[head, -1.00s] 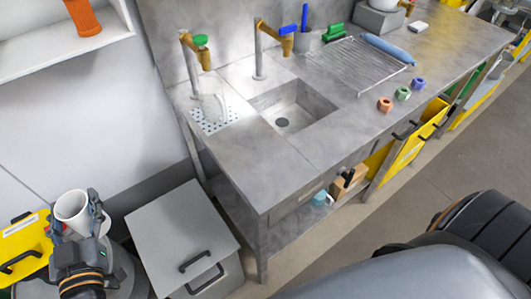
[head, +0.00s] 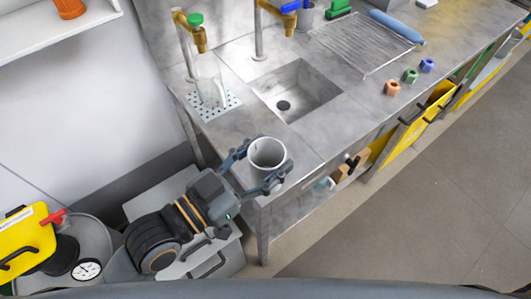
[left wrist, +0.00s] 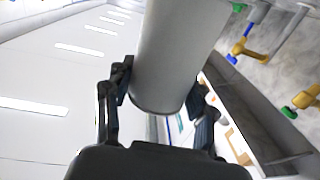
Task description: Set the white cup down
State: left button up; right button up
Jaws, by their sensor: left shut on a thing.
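The white cup (head: 267,154) is upright between the fingers of my left gripper (head: 262,166), which is shut on it. In the head view it shows over the front left corner of the grey metal counter (head: 230,130). I cannot tell whether its base touches the counter. In the left wrist view the cup (left wrist: 178,60) fills the space between the two dark fingers (left wrist: 160,100). My right gripper is not in view.
A sink basin (head: 296,92) lies behind and right of the cup. A clear jug (head: 212,92) stands on a perforated drain plate under the green-handled tap (head: 197,30). Several coloured nuts (head: 410,76) sit near the counter's right front edge. The counter's front left part is clear.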

pick_arm(q)
jog(key=shift+w+a+f+b, duration=0.1)
jog(key=shift+w+f+b, duration=2.65)
jog(key=shift+w+f, duration=0.65)
jog(key=shift+w+f+b, duration=2.75)
jog(key=shift+w+f, duration=0.4)
jog(key=shift+w, duration=0.4)
jog(key=shift+f, duration=0.15)
jog(key=o, duration=0.9)
jog(key=shift+c, duration=0.2)
